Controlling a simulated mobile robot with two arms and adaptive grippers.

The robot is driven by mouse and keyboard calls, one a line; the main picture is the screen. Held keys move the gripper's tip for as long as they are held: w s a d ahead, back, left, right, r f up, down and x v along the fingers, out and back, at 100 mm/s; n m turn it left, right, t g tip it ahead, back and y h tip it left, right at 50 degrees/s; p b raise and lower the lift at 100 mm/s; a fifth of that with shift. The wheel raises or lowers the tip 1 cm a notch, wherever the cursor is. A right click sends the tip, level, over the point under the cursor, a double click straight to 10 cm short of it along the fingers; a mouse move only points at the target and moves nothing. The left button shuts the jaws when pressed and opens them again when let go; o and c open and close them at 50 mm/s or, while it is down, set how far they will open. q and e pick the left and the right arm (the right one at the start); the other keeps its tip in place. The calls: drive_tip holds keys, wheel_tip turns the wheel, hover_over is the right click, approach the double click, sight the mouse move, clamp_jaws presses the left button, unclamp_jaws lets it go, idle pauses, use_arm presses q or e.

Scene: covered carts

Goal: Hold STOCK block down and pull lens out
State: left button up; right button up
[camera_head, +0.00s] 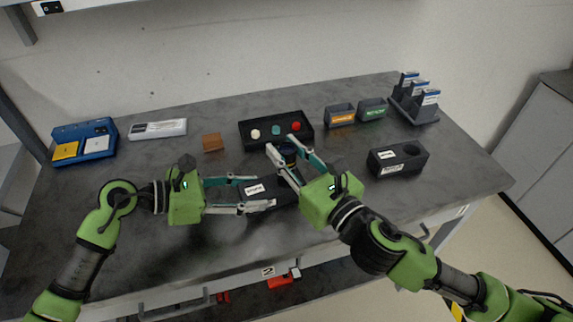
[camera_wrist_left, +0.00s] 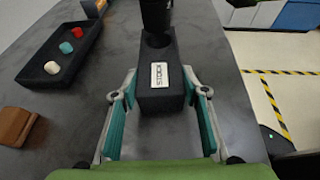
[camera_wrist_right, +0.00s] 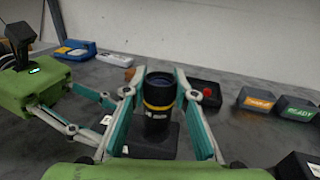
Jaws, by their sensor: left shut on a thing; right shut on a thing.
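The black STOCK block (camera_head: 284,193) lies on the dark table; its white STOCK label faces up in the left wrist view (camera_wrist_left: 172,97). My left gripper (camera_head: 262,190) is shut on its sides at the label end. The lens (camera_wrist_right: 158,118) is a black upright cylinder with a yellow band. My right gripper (camera_head: 281,147) is shut around it. In the left wrist view the lens (camera_wrist_left: 155,14) stands over the block's far end, with the dark round hole showing below it. I cannot tell whether its lower end is fully clear of the hole.
A second black block (camera_head: 415,161) with a round hole stands to the right. Behind are a black tray (camera_head: 244,131) with coloured knobs, two small labelled bins (camera_head: 340,117) and a card rack (camera_head: 424,116). A brown block (camera_head: 212,142) and blue holder (camera_head: 98,130) are left.

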sight(286, 148)
drive_tip(key=shift+r, duration=2.25)
use_arm(q)
drive_tip(key=o, duration=1.2)
drive_tip(key=shift+a, duration=0.1)
